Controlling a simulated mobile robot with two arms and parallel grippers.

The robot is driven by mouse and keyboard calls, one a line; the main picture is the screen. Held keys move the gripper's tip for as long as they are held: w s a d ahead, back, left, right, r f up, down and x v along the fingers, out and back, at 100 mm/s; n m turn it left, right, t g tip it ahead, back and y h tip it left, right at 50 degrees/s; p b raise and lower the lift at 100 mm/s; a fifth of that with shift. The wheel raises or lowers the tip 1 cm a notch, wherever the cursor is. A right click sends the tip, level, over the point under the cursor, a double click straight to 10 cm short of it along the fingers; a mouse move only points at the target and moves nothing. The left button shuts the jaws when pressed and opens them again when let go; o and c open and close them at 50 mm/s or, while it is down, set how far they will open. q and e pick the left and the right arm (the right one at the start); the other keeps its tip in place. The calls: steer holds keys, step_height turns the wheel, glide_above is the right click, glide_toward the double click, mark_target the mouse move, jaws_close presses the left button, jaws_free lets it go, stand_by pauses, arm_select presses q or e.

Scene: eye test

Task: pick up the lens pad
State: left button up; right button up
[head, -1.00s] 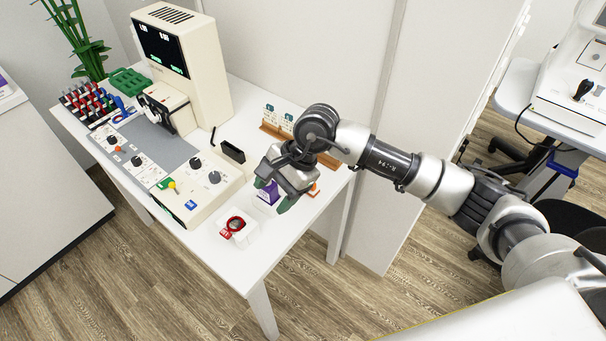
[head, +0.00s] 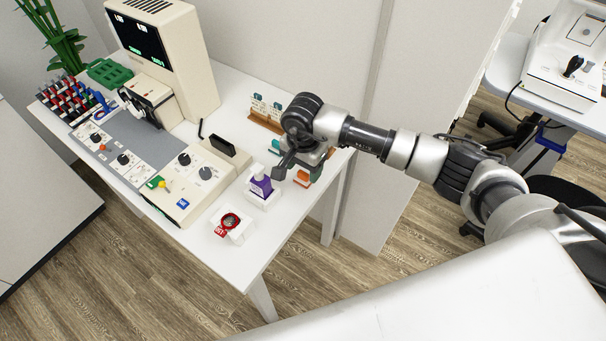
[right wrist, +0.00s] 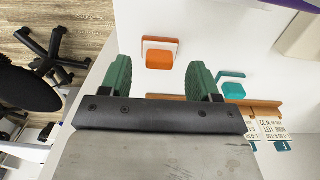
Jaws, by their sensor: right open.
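I cannot tell for certain which is the lens pad. In the right wrist view the orange pad (right wrist: 159,59) lies ahead, between the lines of my green fingertips, apart from them. The teal pad (right wrist: 234,91) lies just right of the right finger. My right gripper (head: 299,172) is open and empty, above the table's right end; it also shows in the right wrist view (right wrist: 160,78). My left gripper is out of view.
A purple bottle (head: 261,186) stands in a white holder close left of my right gripper. A wooden rack with cards (head: 265,122) stands behind. A control box (head: 185,190) is to the left.

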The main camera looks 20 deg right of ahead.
mark_target(303, 177)
steer(key=shift+f, duration=1.2)
steer(key=shift+s, duration=0.1)
steer(key=c, duration=1)
